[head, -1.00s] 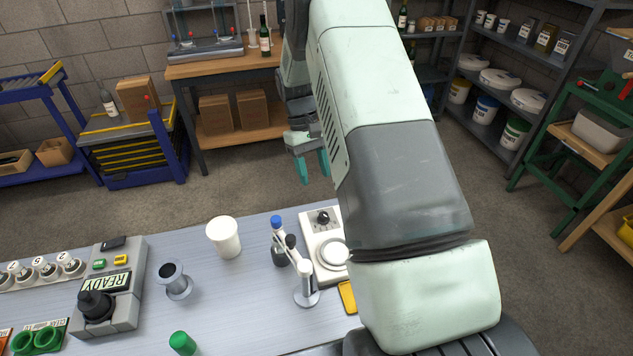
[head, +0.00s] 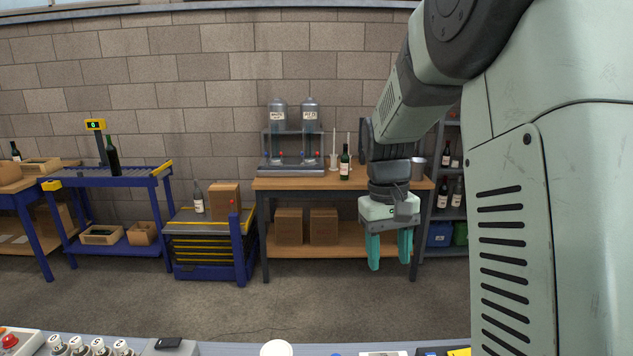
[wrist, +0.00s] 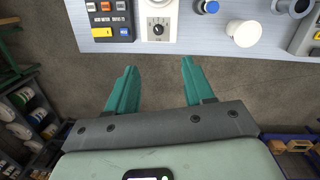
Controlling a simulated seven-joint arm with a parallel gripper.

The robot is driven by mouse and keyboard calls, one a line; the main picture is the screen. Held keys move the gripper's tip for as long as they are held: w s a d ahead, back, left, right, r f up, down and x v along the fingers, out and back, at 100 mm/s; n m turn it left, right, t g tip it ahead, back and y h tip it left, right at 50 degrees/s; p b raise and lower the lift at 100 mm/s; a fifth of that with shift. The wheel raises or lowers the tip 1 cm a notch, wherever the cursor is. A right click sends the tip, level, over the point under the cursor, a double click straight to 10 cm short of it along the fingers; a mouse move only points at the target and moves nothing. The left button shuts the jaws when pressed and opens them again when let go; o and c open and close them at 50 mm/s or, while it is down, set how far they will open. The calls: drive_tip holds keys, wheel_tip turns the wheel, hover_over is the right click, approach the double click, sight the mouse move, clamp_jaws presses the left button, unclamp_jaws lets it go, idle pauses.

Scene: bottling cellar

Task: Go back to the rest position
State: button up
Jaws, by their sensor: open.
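My gripper (head: 390,250) hangs with its teal fingers pointing down, in front of the wooden workbench at the back wall in the head view. Its fingers are apart, with nothing between them. In the wrist view my gripper (wrist: 150,90) is also open and empty, over bare floor, with its fingertips short of the edge of the grey worktop (wrist: 205,40).
A dark wine bottle (head: 345,162) stands on the wooden bench (head: 300,184) behind my gripper. Open floor (head: 330,305) lies between worktop and bench.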

drive_tip(key=s+a+r+t, duration=0.1)
drive_tip(key=s+r+t, duration=0.2)
drive_tip(key=s+r, duration=0.8)
drive_tip(key=s+a+m+t+y, duration=0.1)
drive_tip(key=s+t, duration=0.2)
drive_tip(key=s, duration=1)
drive_tip(key=shift+a+r+m+t, duration=0.15)
drive_tip(key=shift+r+m+t, duration=0.15)
drive_tip(key=shift+m, duration=0.1)
drive_tip(key=shift+w, duration=0.15)
drive_tip(key=shift+c, duration=0.2)
